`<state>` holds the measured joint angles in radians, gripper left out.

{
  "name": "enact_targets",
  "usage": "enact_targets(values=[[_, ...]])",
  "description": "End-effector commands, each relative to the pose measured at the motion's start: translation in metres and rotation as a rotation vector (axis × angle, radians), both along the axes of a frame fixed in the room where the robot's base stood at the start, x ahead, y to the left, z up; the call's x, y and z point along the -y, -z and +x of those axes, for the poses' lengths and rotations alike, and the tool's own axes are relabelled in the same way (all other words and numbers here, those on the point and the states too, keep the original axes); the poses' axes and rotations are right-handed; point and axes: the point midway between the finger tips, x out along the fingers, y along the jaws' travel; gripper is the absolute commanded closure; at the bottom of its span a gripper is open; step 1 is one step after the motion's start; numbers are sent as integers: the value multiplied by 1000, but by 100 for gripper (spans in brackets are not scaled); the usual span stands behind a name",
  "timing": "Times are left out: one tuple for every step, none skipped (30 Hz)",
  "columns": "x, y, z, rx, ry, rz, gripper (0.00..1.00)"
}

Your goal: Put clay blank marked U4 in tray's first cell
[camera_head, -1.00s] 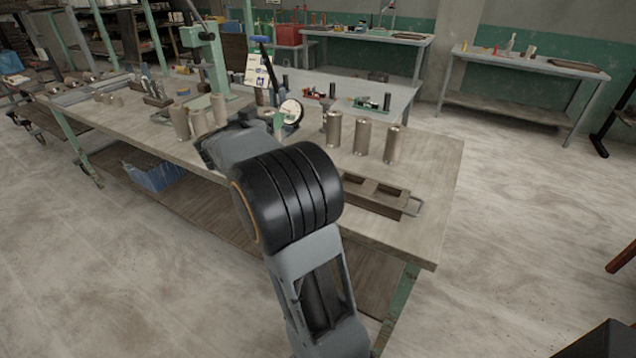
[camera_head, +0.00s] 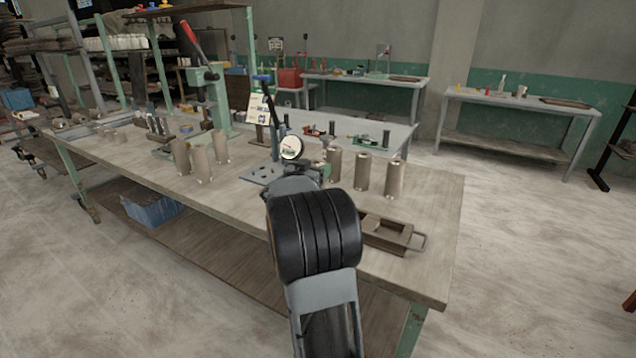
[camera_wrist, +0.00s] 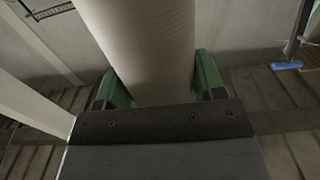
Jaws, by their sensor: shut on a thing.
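My gripper (camera_wrist: 160,82) is shut on a plain beige clay cylinder (camera_wrist: 145,40), held between its green fingers in the wrist view. No mark shows on the visible side of the cylinder, so I cannot tell whether it is U4. The brown tray (camera_head: 408,243) with a metal handle lies near the right end of the workbench. My arm covers its left part; one open cell and part of another show.
Three clay cylinders (camera_head: 361,172) stand behind the tray and three more (camera_head: 202,164) stand left of my arm. A round dial gauge (camera_head: 291,148) on a stand is just behind my arm. The workbench (camera_head: 440,215) is clear at its right end.

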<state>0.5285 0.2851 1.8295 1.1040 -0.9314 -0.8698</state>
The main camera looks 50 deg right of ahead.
Motion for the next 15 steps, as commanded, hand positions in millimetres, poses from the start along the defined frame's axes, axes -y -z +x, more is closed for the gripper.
enact_targets(values=[[1, -1, 0, 2, 1, -3, 100], [2, 0, -1, 2, 1, -3, 100], [3, 2, -1, 1, 1, -3, 100], [4, 4, -2, 1, 2, -3, 100], [6, 6, -3, 0, 3, -2, 100], [9, 10, -4, 1, 3, -2, 100], [9, 14, -4, 0, 2, -2, 100], [8, 19, -3, -2, 0, -1, 100], [8, 25, -3, -2, 1, 0, 100], [8, 29, -3, -1, 1, 0, 100], [8, 32, -3, -1, 1, -1, 100], [8, 36, -3, 0, 1, -2, 100], [8, 38, -3, 1, 1, -3, 100], [8, 39, -3, 2, 0, -3, 100], [8, 39, -3, 2, 0, -4, 100]])
